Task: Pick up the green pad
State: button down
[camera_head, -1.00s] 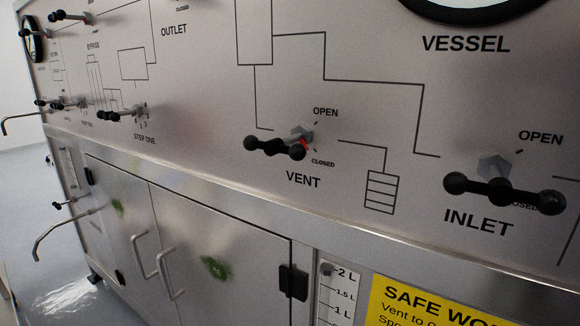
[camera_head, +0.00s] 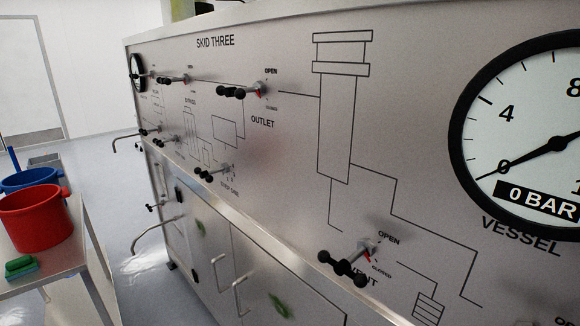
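A small green pad (camera_head: 20,265) lies on a light metal table (camera_head: 62,262) at the lower left of the head view. It sits just in front of a red bucket and looks apart from it. My gripper is not in view, so its state and its distance from the pad do not show.
The red bucket (camera_head: 32,216) and a blue bucket (camera_head: 30,180) stand on the table. A grey steel panel skid (camera_head: 290,150) with valve handles, a gauge (camera_head: 530,140) and protruding pipes fills the right. Open floor (camera_head: 110,190) lies between table and skid.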

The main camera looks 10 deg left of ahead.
aim_at(17, 267)
jog(key=u, duration=1.8)
